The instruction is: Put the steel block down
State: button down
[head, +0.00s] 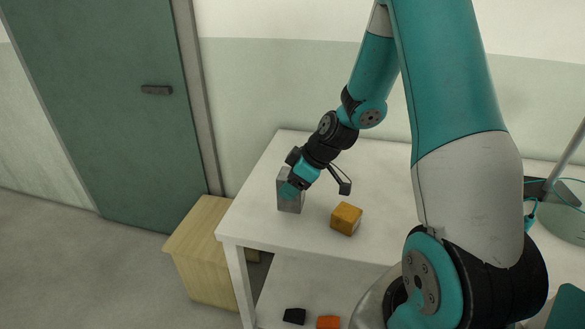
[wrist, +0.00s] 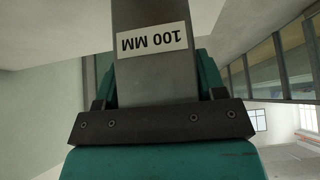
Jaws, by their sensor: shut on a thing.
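The steel block (head: 291,204) is a grey upright block over the left part of the white table (head: 264,160). In the wrist view the steel block (wrist: 153,75) fills the upper middle and carries a white label reading "100 MM", upside down. My gripper (head: 291,188) is shut on it near its upper part. In the wrist view my gripper (wrist: 155,90) shows teal fingers on both sides of the block. I cannot tell whether the block's lower end touches the tabletop.
An orange-yellow block (head: 346,218) sits on the table just right of the steel block. A wooden box (head: 195,240) stands on the floor left of the table. A black piece (head: 294,316) and an orange piece (head: 328,322) lie on the lower shelf. The tabletop behind is clear.

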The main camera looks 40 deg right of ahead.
jog(key=shift+f, duration=1.85)
jog(key=shift+f, duration=0.2)
jog(key=shift+c, duration=1)
grip_release()
jog(key=shift+r, duration=0.1)
